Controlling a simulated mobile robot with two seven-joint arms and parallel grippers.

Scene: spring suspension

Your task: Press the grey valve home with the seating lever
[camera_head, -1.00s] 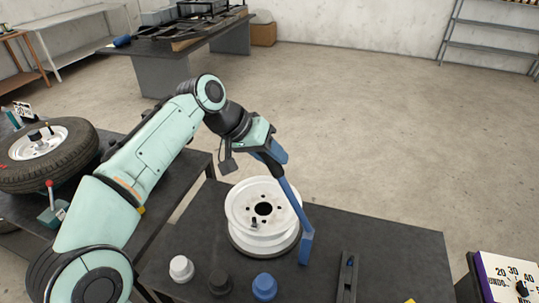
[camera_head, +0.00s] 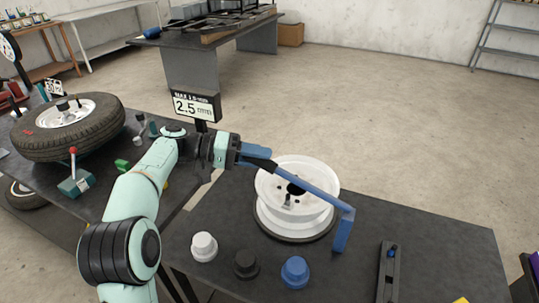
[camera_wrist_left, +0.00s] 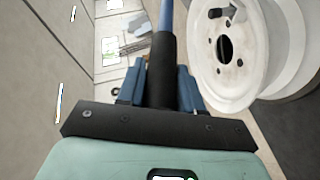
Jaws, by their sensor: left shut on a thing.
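The seating lever (camera_head: 317,189) is a blue bar with a black grip and a bent-down blue foot. My left gripper (camera_head: 258,157) is shut on its grip, left of the wheel. In the left wrist view the blue fingers (camera_wrist_left: 158,90) flank the black grip (camera_wrist_left: 160,70). The lever slants across above the white wheel rim (camera_head: 268,183), its foot hanging by the rim's right side. The grey valve (camera_head: 287,201) is a small stem at the near part of the rim, below the bar; the lever's foot is apart from it. My right gripper is not in view.
White (camera_head: 204,246), black (camera_head: 245,264) and blue (camera_head: 294,271) knobs stand in front of the rim on the dark table (camera_head: 440,235). A black tool (camera_head: 389,272) lies to the right. A display reading 2.5 (camera_head: 195,106) and a tyred wheel (camera_head: 70,128) are left.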

